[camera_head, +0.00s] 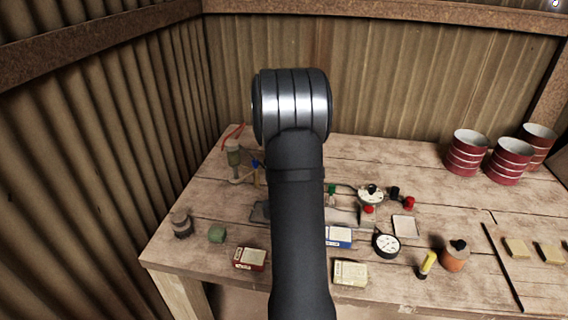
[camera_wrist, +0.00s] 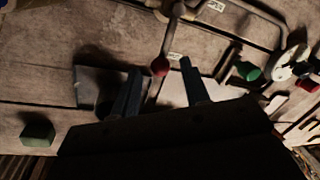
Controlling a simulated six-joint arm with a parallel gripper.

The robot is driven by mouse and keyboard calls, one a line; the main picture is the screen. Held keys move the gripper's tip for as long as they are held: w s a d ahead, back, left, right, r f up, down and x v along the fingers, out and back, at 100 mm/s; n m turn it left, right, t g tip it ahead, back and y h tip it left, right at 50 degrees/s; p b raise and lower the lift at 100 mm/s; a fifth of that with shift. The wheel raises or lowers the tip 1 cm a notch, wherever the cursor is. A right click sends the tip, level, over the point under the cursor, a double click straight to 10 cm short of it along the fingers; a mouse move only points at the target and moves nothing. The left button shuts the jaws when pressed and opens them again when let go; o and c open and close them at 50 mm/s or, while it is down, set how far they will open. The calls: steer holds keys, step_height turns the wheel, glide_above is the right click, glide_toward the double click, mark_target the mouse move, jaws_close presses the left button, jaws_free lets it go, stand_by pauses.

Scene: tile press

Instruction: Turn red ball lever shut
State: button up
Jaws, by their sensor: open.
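The red ball (camera_wrist: 160,67) shows in the wrist view at the end of a thin grey lever rod (camera_wrist: 170,38) that runs up toward the top edge. My gripper (camera_wrist: 161,66) is open, its two dark fingers on either side of the ball in the picture. I see no contact, and the depth between ball and fingertips is hard to judge. A dark plate (camera_wrist: 98,85) and a pale plate (camera_wrist: 172,88) lie below, partly behind the fingers. In the head view my arm hides the gripper and the red ball.
A green block (camera_head: 217,234) stands at the front left of the bench (camera_head: 195,205). Right of my arm are a round gauge (camera_head: 372,195), a dial (camera_head: 386,245), a red knob (camera_head: 409,203) and a cream box (camera_head: 350,273). Red drums (camera_head: 467,152) stand at the back right.

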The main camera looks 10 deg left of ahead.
step_height(320, 180, up, 16)
steer(key=s+a, duration=0.1)
steer(key=a, duration=0.1)
steer(key=shift+s+a, duration=0.3)
steer(key=shift+s, duration=0.05)
steer(key=d+f, duration=0.1)
steer(key=f, duration=0.4)
steer(key=w+d+f, duration=0.1)
steer(key=f, duration=1.1)
steer(key=shift+w+d, duration=0.4)
